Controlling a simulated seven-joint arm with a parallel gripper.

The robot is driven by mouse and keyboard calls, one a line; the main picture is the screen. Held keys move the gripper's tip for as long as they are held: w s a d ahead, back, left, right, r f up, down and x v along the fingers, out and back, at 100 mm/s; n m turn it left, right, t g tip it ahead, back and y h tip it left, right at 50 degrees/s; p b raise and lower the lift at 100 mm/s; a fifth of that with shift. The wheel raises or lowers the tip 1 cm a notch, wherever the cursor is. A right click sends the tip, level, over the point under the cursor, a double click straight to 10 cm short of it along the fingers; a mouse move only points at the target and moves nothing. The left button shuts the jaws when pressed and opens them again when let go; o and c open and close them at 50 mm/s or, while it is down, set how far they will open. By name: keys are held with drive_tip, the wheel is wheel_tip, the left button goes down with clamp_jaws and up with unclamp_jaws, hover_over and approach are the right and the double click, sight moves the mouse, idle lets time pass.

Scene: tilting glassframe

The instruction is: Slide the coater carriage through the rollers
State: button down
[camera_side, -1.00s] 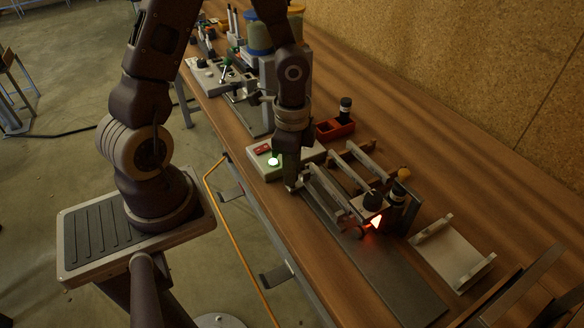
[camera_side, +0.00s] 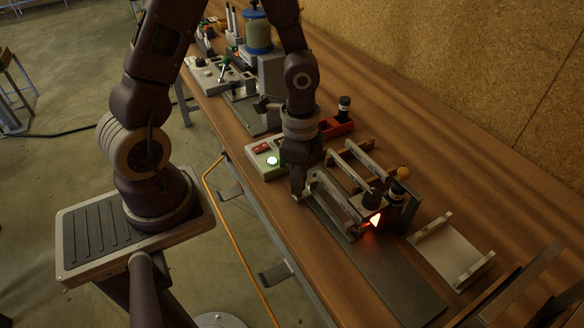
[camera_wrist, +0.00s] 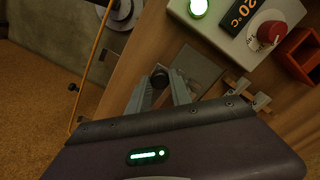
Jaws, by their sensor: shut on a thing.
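The roller assembly (camera_side: 338,205), a pale rail frame with crossbars, lies on a long dark grey plate (camera_side: 395,283) on the bench. My gripper (camera_side: 298,188) points down at the near-left end of this frame. In the wrist view my gripper (camera_wrist: 160,88) has its two grey fingers on either side of a dark round knob (camera_wrist: 159,76) and is shut on it. I take this knob to be the coater carriage's handle; the carriage body is mostly hidden by my gripper.
A control box (camera_side: 263,165) with a green lamp stands behind my gripper; its display (camera_wrist: 243,12) and red knob (camera_wrist: 271,32) show in the wrist view. A red bin (camera_side: 338,129) stands behind. A pale tray (camera_side: 455,252) lies to the right. The plate's front part is bare.

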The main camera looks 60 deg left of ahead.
drive_tip(key=d, duration=1.8)
drive_tip(key=shift+d, duration=0.3)
drive_tip(key=shift+d, duration=0.1)
drive_tip(key=c, duration=1.3)
unclamp_jaws()
drive_tip(key=shift+o, duration=0.7)
drive_tip(key=shift+w+r, duration=0.1)
drive_tip(key=shift+w, duration=0.05)
wheel_tip(320, 180, up, 7)
drive_tip(key=shift+s, duration=0.2)
drive_tip(key=s+a+r+n+t, duration=0.2)
drive_tip(key=a+r+n+t, duration=0.15)
drive_tip(key=a+r, duration=0.7)
drive_tip(key=s+a+r+n+t, duration=0.2)
drive_tip(key=s+a+r+n, duration=0.3)
drive_tip(key=s, duration=0.4)
drive_tip(key=shift+s+a, duration=0.35)
drive_tip(key=shift+a, duration=0.45)
